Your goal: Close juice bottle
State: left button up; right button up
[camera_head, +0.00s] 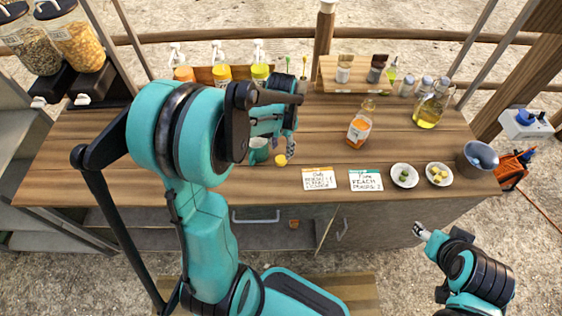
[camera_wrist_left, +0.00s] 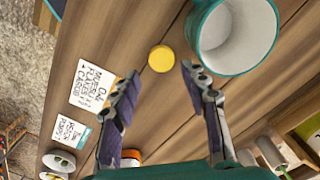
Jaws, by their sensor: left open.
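The juice bottle (camera_head: 358,130), clear with orange juice and a label, stands on the wooden counter right of my left gripper. No cap shows on its neck. A round yellow cap (camera_head: 281,160) lies on the counter; it also shows in the left wrist view (camera_wrist_left: 161,58). My left gripper (camera_head: 287,150) is above the counter by the cap. In the left wrist view its open fingers (camera_wrist_left: 162,78) point toward the cap, with nothing between them. My right gripper (camera_head: 420,231) is low at the right, in front of the counter; its jaw opening is too small to judge.
A teal mug (camera_wrist_left: 236,38) stands close beside the cap. Two note cards (camera_head: 319,179) and small bowls (camera_head: 404,175) line the front edge. An oil bottle (camera_head: 430,108) and small jars stand at the back right. Capped sauce bottles (camera_head: 221,74) stand at the back.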

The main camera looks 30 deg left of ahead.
aim_at(281, 159)
pick_arm(q)
jog(key=shift+f, duration=0.1)
notch_tip(281, 159, down, 5)
jog(key=b, duration=0.2)
jog(key=shift+a+f+b, duration=0.1)
jog(key=shift+f+b, duration=0.05)
jog(key=shift+b, duration=0.15)
jog(key=c, duration=0.5)
